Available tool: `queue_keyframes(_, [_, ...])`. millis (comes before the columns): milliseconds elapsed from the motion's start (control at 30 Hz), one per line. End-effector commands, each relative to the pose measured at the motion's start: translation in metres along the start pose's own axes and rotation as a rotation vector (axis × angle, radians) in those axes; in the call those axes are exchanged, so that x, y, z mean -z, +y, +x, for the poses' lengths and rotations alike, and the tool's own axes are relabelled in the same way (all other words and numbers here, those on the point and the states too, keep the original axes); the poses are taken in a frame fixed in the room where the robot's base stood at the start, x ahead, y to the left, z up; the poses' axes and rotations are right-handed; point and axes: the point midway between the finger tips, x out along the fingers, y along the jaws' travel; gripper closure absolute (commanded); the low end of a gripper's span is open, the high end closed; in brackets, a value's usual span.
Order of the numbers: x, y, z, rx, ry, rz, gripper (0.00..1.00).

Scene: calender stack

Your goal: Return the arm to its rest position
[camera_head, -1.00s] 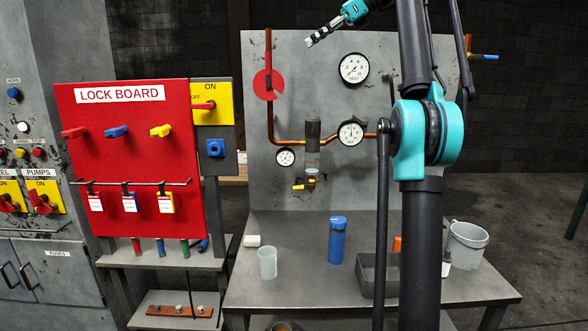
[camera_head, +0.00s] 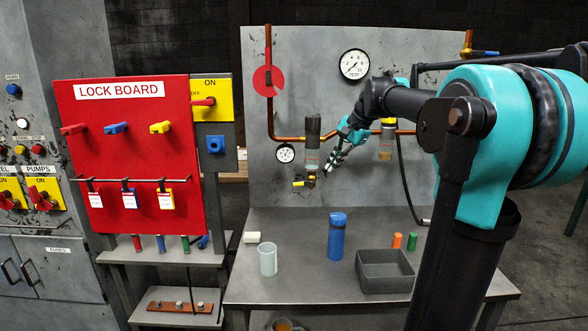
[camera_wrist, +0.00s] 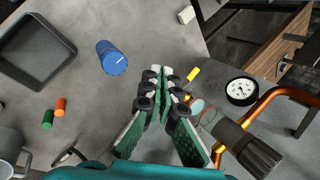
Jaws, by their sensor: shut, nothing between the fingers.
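My gripper (camera_head: 334,160) is in front of the grey upright panel, just right of the dark cylindrical fitting on the copper pipe. Its fingers are together with nothing between them. In the wrist view my gripper (camera_wrist: 163,72) reaches out over the grey bench, its fingers closed. My arm comes in from the right of the head view and hides part of the panel and the bench's right side.
The fitting (camera_head: 313,130) with a yellow valve handle is close to my gripper. The bench (camera_head: 300,285) holds a blue bottle (camera_head: 337,238), a clear cup (camera_head: 267,259), a grey tray (camera_head: 385,272), an orange cylinder (camera_head: 397,240) and a green cylinder (camera_head: 411,243). The red lock board (camera_head: 130,155) stands left.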

Motion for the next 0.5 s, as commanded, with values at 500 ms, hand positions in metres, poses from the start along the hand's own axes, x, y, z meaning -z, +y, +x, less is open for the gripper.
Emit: queue_keyframes(500, [-0.074,0.286,0.167,-0.257,0.228,-0.681,1.00])
